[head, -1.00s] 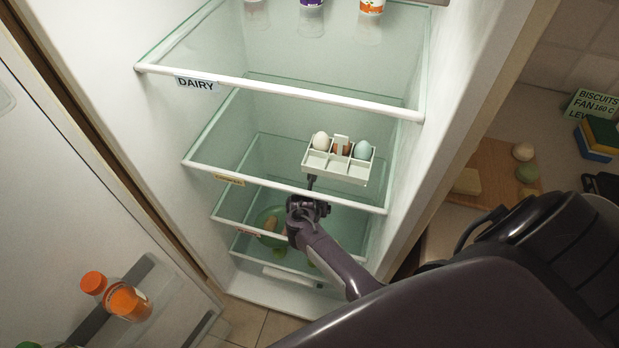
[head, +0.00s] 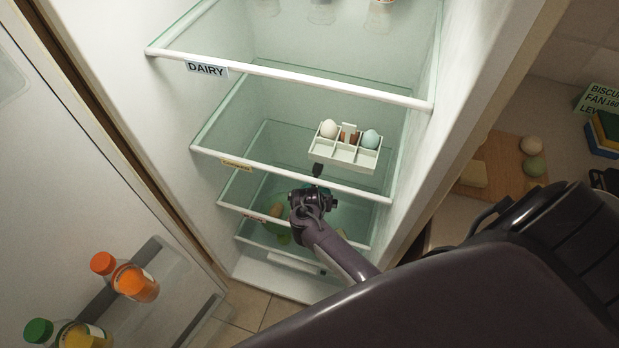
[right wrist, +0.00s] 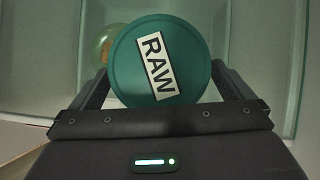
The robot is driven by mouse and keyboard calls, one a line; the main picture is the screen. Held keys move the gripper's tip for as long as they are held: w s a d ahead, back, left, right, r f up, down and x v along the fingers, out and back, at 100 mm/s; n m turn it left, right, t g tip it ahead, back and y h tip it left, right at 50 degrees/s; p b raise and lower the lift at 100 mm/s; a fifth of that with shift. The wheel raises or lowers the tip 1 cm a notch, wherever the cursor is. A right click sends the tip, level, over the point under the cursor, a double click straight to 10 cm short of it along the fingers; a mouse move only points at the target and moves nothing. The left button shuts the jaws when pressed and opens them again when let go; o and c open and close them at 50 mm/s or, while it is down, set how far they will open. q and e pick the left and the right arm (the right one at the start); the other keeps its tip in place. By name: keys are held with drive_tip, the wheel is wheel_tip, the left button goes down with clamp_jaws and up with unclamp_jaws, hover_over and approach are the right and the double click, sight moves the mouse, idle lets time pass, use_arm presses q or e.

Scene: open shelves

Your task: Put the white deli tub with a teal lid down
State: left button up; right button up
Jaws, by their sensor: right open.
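The tub's round teal lid (right wrist: 192,52), with a white RAW label, fills the middle of the right wrist view. The tub's white sides are hidden under it. My right gripper (head: 314,202) is inside the fridge, low in front of the shelf with the egg tray. Its jaws are open, one finger on each side of the lid. I cannot tell whether they touch the tub, or what is under it. My left gripper is out of view.
The labelled DAIRY shelf (head: 290,82) is higher up.

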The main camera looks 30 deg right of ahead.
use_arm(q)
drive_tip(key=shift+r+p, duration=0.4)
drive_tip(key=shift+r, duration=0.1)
use_arm(e)
drive_tip(key=s+a, duration=0.6)
drive_tip(key=s, duration=0.1)
drive_tip(key=shift+s+a, duration=0.35)
drive_tip(key=shift+a, duration=0.1)
